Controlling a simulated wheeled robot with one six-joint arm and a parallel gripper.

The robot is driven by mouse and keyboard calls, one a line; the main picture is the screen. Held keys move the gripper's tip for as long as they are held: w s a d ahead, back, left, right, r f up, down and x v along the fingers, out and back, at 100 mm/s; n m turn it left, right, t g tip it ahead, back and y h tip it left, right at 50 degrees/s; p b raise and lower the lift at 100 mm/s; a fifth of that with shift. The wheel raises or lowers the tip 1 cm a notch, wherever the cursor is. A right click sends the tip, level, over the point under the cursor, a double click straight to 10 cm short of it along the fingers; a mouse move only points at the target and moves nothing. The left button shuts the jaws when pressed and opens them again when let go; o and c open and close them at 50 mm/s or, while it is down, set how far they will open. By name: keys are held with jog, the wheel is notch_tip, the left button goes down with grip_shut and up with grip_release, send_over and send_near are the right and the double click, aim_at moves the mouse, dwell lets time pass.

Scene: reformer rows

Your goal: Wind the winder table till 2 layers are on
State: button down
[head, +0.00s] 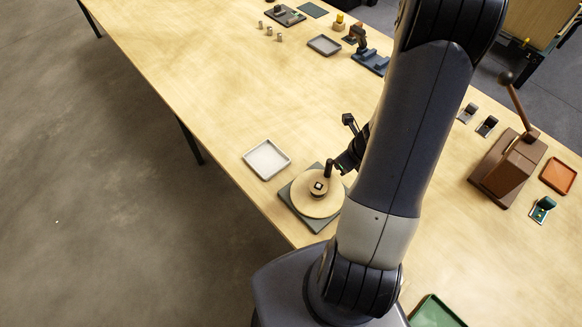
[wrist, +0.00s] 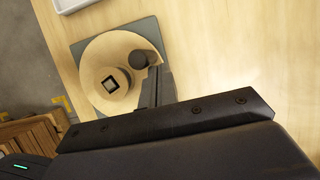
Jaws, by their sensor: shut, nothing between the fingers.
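The winder table is a round pale wooden disc (head: 309,205) on a square grey base (head: 290,207). It has a raised hub (head: 319,187) with a dark square centre, and an upright dark knob (head: 329,168) near the disc's rim. The disc also shows in the wrist view (wrist: 98,59), with the knob (wrist: 138,58) at its right. My gripper (head: 341,166) is shut and empty, its fingers right beside the knob; I cannot tell if they touch it. My fingers (wrist: 158,80) cover part of the disc's right edge in the wrist view. I cannot make out layers on the hub.
A pale empty tray (head: 267,159) lies just beyond the winder base. A brown lever press (head: 510,163), an orange tray (head: 558,176) and small boxes stand at right. A green tray (head: 436,312) is at the front. The table's left edge runs close to the winder.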

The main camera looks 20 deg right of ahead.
jog(key=shift+w+a, duration=0.25)
jog(key=shift+w, duration=0.4)
jog(key=shift+w+a+n, duration=0.25)
jog(key=shift+w+n, duration=0.15)
jog(key=shift+n, duration=0.3)
jog(key=shift+w+a+p, duration=0.35)
jog(key=shift+w+a, duration=0.2)
jog(key=shift+w, duration=0.1)
jog(key=shift+w+a, duration=0.2)
jog(key=shift+a, duration=0.05)
jog(key=shift+w+a+n+g+y, duration=0.3)
jog(key=shift+a+n+y, duration=0.15)
jog(key=shift+n, duration=0.35)
jog(key=shift+w+a, duration=0.3)
jog(key=shift+a, duration=0.4)
jog(key=shift+w+a, duration=0.1)
jog(key=shift+a, duration=0.2)
jog(key=shift+w+a+n+g+y, duration=0.1)
jog(key=shift+a+n+g+y, duration=0.15)
jog(key=shift+a+n, duration=0.55)
jog(key=shift+a+n+g+y, duration=0.25)
jog(key=shift+a+n, duration=0.15)
jog(key=shift+n, duration=0.7)
jog(key=shift+s+a+n+g+y, duration=0.15)
jog(key=shift+a+n+g, duration=0.15)
jog(key=shift+a+n, duration=0.45)
jog(key=shift+s+a+n+g+y, duration=0.1)
jog(key=shift+a+n+g, duration=0.25)
jog(key=shift+n, duration=0.6)
dwell(0.3)
